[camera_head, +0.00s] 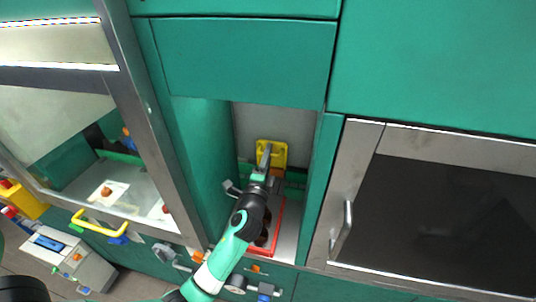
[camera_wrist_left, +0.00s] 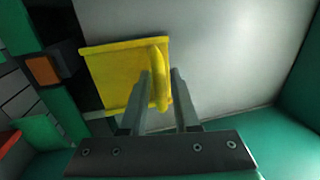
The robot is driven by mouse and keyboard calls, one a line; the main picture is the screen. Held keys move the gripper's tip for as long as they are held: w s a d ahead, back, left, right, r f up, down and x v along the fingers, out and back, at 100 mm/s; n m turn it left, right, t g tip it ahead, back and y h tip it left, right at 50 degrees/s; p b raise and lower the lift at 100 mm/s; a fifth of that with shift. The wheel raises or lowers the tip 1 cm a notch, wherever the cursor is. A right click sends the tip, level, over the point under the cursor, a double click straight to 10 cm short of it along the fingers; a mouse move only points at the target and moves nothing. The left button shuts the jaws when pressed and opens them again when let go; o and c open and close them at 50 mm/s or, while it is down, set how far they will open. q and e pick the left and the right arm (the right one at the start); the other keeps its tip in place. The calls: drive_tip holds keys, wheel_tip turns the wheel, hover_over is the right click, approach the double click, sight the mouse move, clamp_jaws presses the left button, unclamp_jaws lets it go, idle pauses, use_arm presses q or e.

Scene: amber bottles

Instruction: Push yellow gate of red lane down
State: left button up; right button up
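The yellow gate (camera_head: 278,148) is an upright plate at the back of the narrow niche, behind the red-edged lane (camera_head: 280,222). In the left wrist view the yellow gate (camera_wrist_left: 112,75) fills the upper middle, with a curved yellow handle (camera_wrist_left: 161,72) standing out on its right side. My left gripper (camera_head: 266,152) reaches into the niche in front of the gate. In the left wrist view its fingers (camera_wrist_left: 161,74) are apart, with the handle showing in the gap between them. Contact cannot be told. Dark bottles (camera_head: 263,232) in the lane are partly hidden by my arm. My right gripper is not in view.
Green walls (camera_head: 200,150) close in the niche on both sides, and a grey panel (camera_head: 262,118) stands behind. An orange block (camera_wrist_left: 43,70) sits left of the gate in the wrist view. A glass-fronted cabinet with a yellow handle (camera_head: 98,226) is at left, a dark-windowed door (camera_head: 450,220) at right.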

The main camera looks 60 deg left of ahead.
use_arm(q)
clamp_jaws()
idle(1.4)
